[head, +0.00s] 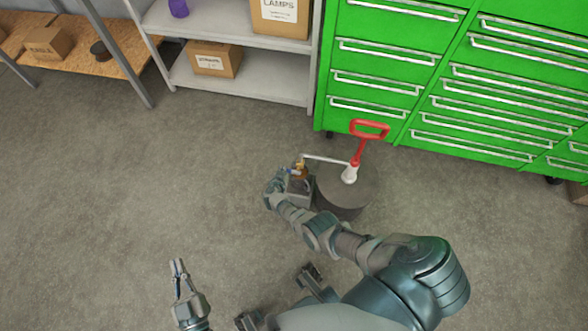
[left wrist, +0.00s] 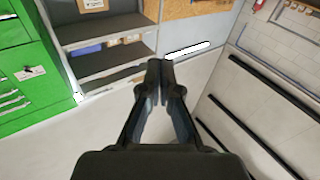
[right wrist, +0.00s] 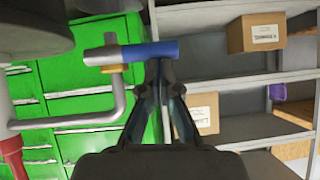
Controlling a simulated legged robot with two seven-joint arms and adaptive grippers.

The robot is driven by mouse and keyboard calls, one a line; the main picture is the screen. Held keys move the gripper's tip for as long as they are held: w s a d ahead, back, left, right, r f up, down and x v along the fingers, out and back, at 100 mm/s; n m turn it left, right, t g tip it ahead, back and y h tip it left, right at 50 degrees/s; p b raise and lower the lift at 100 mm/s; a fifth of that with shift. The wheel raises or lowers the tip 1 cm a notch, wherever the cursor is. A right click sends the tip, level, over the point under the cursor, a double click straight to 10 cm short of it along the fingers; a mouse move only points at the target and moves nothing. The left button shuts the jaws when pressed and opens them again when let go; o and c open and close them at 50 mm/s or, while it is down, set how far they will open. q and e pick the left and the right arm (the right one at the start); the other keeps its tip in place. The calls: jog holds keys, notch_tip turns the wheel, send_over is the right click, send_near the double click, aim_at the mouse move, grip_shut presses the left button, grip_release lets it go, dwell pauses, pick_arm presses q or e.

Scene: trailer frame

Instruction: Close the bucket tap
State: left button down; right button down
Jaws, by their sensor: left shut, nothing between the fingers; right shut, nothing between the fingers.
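A tap (head: 301,170) with a brass-coloured part is at the end of a thin grey pipe (head: 325,159) beside a dark grey round drum (head: 343,197). In the right wrist view, its blue lever (right wrist: 150,51) lies level across the top of my right gripper's fingers (right wrist: 160,68). A yellow-orange collar (right wrist: 114,69) sits below the lever's left end. My right gripper (head: 289,172) is shut at the tap with nothing in it; whether it touches the lever is unclear. My left gripper (head: 178,267) is shut, empty and away from the tap, over the floor.
A red handle (head: 369,129) on a white cone stands on the drum. A grey boxy container (head: 299,192) is under the tap, partly hidden by my arm. Green drawer cabinets (head: 380,60) and a grey shelf (head: 240,85) stand behind. The floor at left is clear.

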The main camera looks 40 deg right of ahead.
pick_arm(q)
jog(key=shift+s+r+t, duration=0.1)
jog(key=shift+r+t, duration=0.4)
jog(key=shift+r, duration=0.1)
